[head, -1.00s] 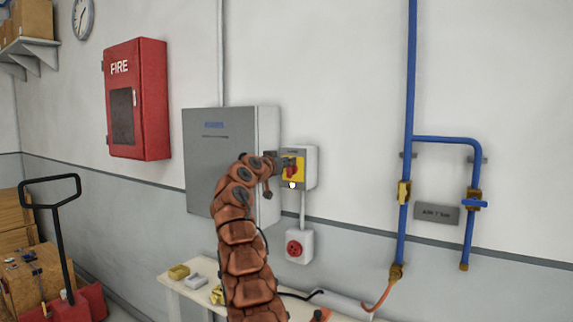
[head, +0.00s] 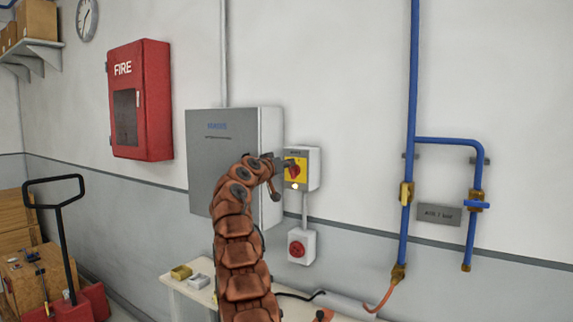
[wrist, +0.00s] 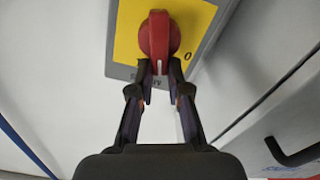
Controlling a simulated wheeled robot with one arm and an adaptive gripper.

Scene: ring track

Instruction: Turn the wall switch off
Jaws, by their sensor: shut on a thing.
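The wall switch is a light grey box (head: 313,168) with a yellow plate and a red rotary knob (head: 294,170), mounted to the right of a grey cabinet. In the wrist view the red knob (wrist: 157,35) sits on the yellow plate (wrist: 126,38), its white mark pointing down the picture towards my gripper. A "0" is printed to the right of the knob. My gripper (wrist: 158,72) has its fingertips closed in on the knob's near end, one on each side. In the head view my gripper (head: 282,165) reaches the knob from the left and partly covers it.
The grey cabinet (head: 208,155) stands out from the wall beside the switch. Blue pipes (head: 411,100) run to the right, with clear wall between. A bench (head: 180,287) with small blocks lies under my arm.

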